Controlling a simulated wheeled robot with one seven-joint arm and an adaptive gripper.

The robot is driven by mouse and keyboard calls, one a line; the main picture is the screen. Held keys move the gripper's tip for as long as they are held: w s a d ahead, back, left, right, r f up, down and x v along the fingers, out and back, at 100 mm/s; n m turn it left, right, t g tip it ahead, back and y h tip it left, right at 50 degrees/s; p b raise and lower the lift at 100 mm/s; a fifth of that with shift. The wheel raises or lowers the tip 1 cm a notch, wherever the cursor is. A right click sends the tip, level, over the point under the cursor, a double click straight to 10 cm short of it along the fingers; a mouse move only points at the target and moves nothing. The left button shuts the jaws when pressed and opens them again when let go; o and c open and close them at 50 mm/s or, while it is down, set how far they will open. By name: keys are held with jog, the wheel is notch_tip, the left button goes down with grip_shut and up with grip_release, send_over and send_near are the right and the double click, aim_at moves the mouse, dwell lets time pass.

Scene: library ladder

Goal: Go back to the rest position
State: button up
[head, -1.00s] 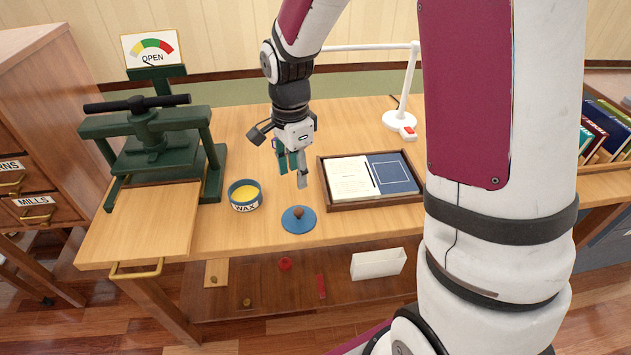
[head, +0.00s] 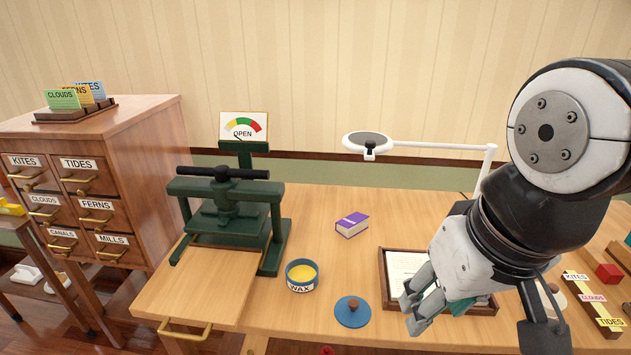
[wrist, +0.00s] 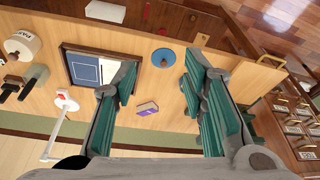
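My gripper (head: 418,305) is at the right of the head view, raised above the table and nearer the camera than the wooden tray (head: 383,262), part of which it hides. In the wrist view my gripper (wrist: 160,92) has its two green-padded fingers spread wide apart with nothing between them but the table seen beyond. It is open and empty. My arm comes in from the right side of the head view.
On the table (head: 320,215) are a green press (head: 228,215) with an OPEN dial, a wax tin (head: 302,275), a blue lid (head: 352,312), a purple book (head: 352,225) and a magnifier lamp (head: 440,146). A drawer cabinet (head: 120,165) stands left. Labelled blocks (head: 592,298) lie right.

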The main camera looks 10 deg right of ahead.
jog(key=shift+s+n, duration=0.4)
jog(key=shift+s, duration=0.05)
notch_tip(320, 180, up, 4)
jog(key=t+p, duration=0.1)
jog(key=p, duration=0.2)
dwell(0.5)
